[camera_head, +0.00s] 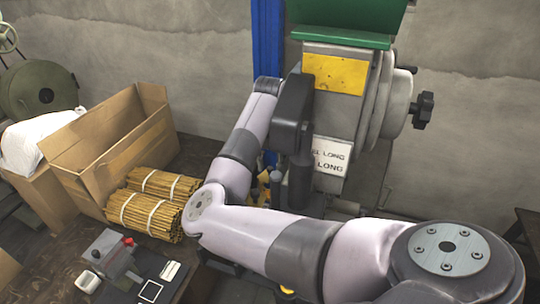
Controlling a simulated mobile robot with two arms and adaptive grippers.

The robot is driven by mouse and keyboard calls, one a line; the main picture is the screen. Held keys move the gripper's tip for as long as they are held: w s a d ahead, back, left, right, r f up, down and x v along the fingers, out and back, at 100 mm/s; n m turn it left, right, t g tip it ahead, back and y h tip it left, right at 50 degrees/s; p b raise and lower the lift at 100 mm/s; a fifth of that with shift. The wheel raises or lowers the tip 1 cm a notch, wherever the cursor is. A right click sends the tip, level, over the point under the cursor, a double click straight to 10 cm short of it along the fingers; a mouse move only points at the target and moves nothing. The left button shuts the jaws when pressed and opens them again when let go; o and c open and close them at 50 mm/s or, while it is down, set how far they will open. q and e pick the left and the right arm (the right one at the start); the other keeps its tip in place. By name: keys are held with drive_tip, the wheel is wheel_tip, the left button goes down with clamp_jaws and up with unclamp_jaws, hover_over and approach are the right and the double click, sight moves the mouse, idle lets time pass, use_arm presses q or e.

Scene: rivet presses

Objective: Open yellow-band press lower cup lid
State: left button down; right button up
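The press with the yellow band (336,73) stands right of centre, with a green hopper (345,22) on top and a white label reading "LONG" (331,158) on its front. My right arm comes in from the lower right, bends at the left and rises to the press. Its dark end, with the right gripper (295,125), is close against the press's left front side. The fingers cannot be made out, so open or shut is unclear. The lower cup and its lid cannot be made out; my arm covers much of the press's lower part. My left gripper is not in view.
An open cardboard box (112,145) stands on the dark table at left, beside tied bundles of brass-coloured rods (148,213). A small grey device with a red knob (110,255) is at front left. A blue post (268,45) rises behind my arm.

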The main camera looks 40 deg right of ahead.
drive_tip(key=shift+c, duration=0.4)
clamp_jaws()
drive_tip(key=shift+w+f+b, duration=0.1)
drive_tip(key=shift+f+b, duration=0.05)
drive_tip(key=shift+b, duration=0.25)
drive_tip(key=n+b, duration=0.2)
drive_tip(key=b, duration=0.1)
drive_tip(key=w+n+b, duration=0.1)
drive_tip(key=b, duration=0.2)
drive_tip(key=shift+a+f+n, duration=0.1)
drive_tip(key=shift+f+n, duration=0.05)
drive_tip(key=shift+n, duration=0.25)
drive_tip(key=shift+w+r+n+b, duration=0.15)
drive_tip(key=shift+r+n+b, duration=0.05)
drive_tip(key=shift+n+b, duration=0.25)
drive_tip(key=shift+r, duration=0.1)
